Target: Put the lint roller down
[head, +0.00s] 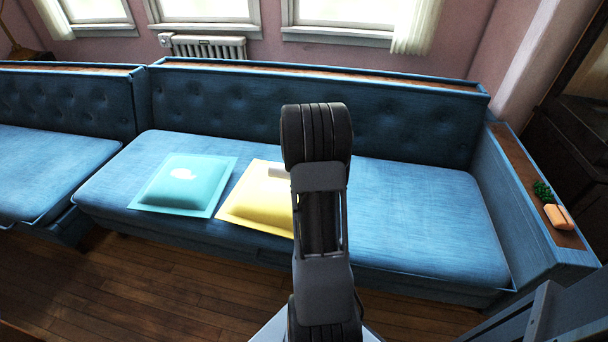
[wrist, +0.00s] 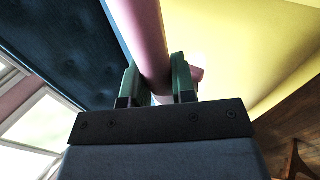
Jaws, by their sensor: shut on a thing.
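My gripper (wrist: 156,82) is shut on the lint roller (wrist: 140,30), seen in the wrist view as a long pinkish cylinder between the green fingers. In the head view my arm hides the gripper, and a pale cylinder end, apparently the lint roller (head: 279,172), shows just left of the arm over the yellow cushion (head: 245,204). The yellow cushion also fills the upper right of the wrist view (wrist: 235,40). I cannot tell whether the roller touches the cushion.
A teal cushion (head: 178,190) with a pale mark lies left of the yellow one on the blue sofa (head: 410,205). The sofa seat right of my arm is clear. An orange object (head: 558,217) and a small green item (head: 543,192) sit on the right armrest.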

